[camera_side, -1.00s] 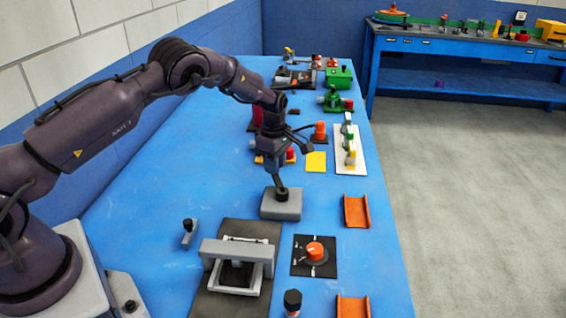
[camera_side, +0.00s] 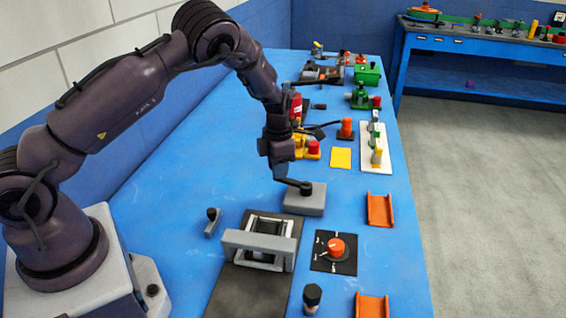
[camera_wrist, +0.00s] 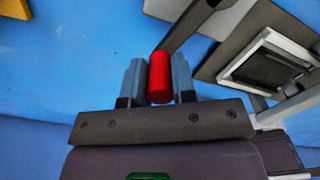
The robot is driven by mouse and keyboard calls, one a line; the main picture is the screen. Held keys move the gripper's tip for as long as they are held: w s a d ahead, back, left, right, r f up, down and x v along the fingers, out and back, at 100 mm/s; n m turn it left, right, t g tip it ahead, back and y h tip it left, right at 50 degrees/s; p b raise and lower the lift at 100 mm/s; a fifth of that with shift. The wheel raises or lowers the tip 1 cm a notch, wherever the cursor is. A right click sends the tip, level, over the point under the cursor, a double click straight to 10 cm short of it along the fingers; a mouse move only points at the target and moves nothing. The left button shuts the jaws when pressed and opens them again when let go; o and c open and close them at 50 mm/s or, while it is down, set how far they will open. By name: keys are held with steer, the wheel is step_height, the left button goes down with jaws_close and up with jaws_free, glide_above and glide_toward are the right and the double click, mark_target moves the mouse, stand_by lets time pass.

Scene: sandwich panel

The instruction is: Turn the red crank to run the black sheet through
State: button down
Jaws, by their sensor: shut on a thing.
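My gripper (camera_wrist: 159,82) is shut on the red crank handle (camera_wrist: 159,72), with one finger on each side of it in the wrist view. A dark crank arm (camera_side: 293,184) runs from the gripper to a grey block (camera_side: 303,202), which stands to the right of the gripper in the side view. The gripper (camera_side: 281,176) hides the red handle there. A grey roller frame (camera_side: 255,241) stands on a dark base plate (camera_side: 248,293) in front of the block. A black panel (camera_wrist: 270,68), seemingly the sheet, shows inside a pale frame in the wrist view; its edges are hard to tell.
A small grey lever (camera_side: 212,222) is left of the roller frame. An orange dial (camera_side: 336,247) and a dark knob (camera_side: 312,296) are to its right. Orange channels (camera_side: 379,210) lie along the right edge. A yellow square (camera_side: 341,158) and several fixtures stand further back.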

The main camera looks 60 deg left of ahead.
steer(key=shift+s+d+n, duration=0.35)
steer(key=shift+s+n, duration=0.05)
steer(key=shift+n, duration=0.35)
steer(key=shift+s+d+n, duration=0.3)
steer(key=shift+s+n, duration=0.1)
steer(key=shift+n, duration=0.35)
steer(key=c, duration=0.9)
jaws_free()
steer(key=shift+c, duration=0.2)
step_height(320, 180, up, 13)
